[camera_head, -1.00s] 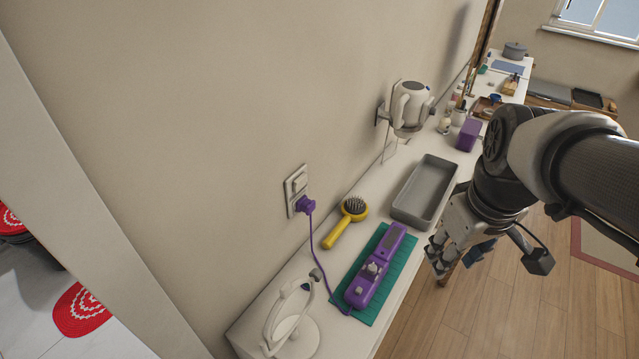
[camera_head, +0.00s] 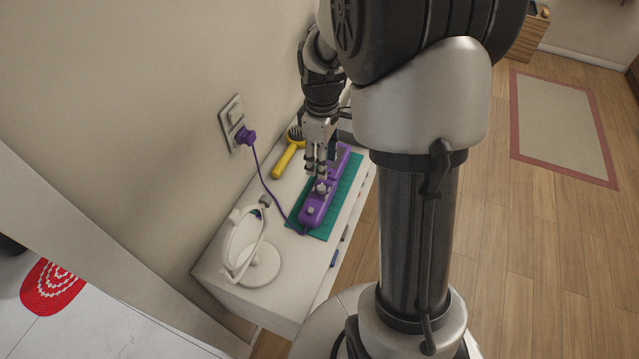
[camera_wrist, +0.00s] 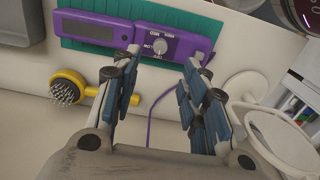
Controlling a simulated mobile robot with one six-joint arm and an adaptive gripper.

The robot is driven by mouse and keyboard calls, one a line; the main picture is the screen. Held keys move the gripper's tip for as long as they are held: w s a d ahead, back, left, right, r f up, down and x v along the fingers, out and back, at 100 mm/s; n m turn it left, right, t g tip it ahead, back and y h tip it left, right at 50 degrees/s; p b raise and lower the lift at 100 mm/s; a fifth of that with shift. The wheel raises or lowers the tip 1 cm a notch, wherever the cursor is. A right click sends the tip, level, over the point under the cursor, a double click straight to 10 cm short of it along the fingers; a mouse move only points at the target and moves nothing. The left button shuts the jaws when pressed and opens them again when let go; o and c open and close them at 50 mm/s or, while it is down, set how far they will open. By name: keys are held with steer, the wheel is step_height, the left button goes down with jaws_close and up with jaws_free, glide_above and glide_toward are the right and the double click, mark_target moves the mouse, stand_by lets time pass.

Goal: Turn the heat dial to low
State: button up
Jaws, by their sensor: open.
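The purple device (camera_wrist: 88,27) lies on a green mat (camera_wrist: 222,30) on the counter. Its round grey heat dial (camera_wrist: 158,46) has small printed labels around it, including what looks like LOW, MED and HIGH. I cannot tell surely which mark the dial points at. In the head view, the purple device (camera_head: 313,211) lies below my gripper (camera_head: 316,171), which partly covers it.
A yellow hairbrush (camera_head: 283,160) lies left of the device, beside the wall. A white round stand mirror (camera_head: 258,262) stands at the counter's near end. A purple cord (camera_head: 266,184) runs from the wall outlet (camera_head: 232,115) to the device. A grey tray (camera_wrist: 20,25) lies beyond the device.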

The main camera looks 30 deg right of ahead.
mark_target(321, 188)
step_height(321, 188, down, 10)
steer(key=shift+r+b, duration=0.2)
steer(key=shift+b, duration=0.85)
jaws_close()
